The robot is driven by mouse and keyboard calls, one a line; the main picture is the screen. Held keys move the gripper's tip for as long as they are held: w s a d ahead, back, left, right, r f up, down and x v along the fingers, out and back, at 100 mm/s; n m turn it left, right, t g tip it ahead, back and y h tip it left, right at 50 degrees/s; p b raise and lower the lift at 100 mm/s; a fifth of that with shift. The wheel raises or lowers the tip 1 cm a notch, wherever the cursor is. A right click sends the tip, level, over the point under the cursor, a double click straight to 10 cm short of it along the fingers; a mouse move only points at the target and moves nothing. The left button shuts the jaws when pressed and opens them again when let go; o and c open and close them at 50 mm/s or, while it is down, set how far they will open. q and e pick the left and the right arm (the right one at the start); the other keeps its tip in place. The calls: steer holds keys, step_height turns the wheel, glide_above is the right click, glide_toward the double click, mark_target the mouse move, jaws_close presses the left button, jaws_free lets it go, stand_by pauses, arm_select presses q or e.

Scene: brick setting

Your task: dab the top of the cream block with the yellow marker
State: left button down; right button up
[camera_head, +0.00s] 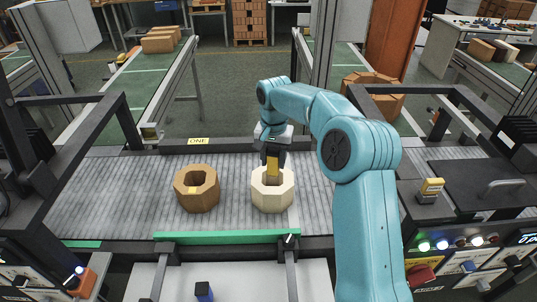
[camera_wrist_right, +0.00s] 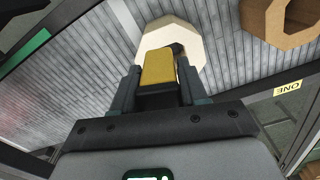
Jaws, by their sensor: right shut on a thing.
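My right gripper (camera_head: 272,158) is shut on the yellow marker (camera_head: 272,167), which points down over the cream block (camera_head: 272,196). The cream block is an eight-sided ring standing on the grey slatted conveyor (camera_head: 120,195). The marker's lower end overlaps the block's opening in the head view; I cannot tell whether it touches. In the right wrist view the marker (camera_wrist_right: 158,68) sits between the fingers, with the cream block (camera_wrist_right: 172,38) partly hidden behind it. My left gripper is in neither view.
A brown eight-sided ring (camera_head: 196,199) stands on the conveyor left of the cream block, apart from it. A green strip (camera_head: 225,237) runs along the conveyor's near edge. A label reading ONE (camera_head: 198,141) is on the far rail. Black frames stand at both sides.

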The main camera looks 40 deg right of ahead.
mark_target(273, 174)
steer(key=shift+a+f, duration=0.1)
steer(key=shift+f, duration=0.15)
steer(key=shift+w+a+f+b, duration=0.1)
steer(key=shift+w+f+b, duration=0.05)
steer(key=shift+f+b, duration=0.35)
steer(key=shift+w+f+b, duration=0.15)
steer(key=shift+f+b, duration=0.25)
steer(key=shift+f, duration=0.1)
steer(key=f+b, duration=0.1)
steer(key=s+f+b, duration=0.1)
steer(key=shift+f+b, duration=0.3)
steer(key=shift+f, duration=0.05)
steer(key=shift+w+f, duration=0.1)
steer(key=shift+f, duration=0.15)
steer(key=shift+w+f+b, duration=0.3)
steer(key=shift+w, duration=0.05)
steer(key=shift+s+r, duration=0.2)
steer(key=shift+s, duration=0.1)
steer(key=shift+w+f, duration=0.15)
steer(key=shift+w, duration=0.1)
steer(key=shift+s, duration=0.1)
steer(key=shift+s, duration=0.1)
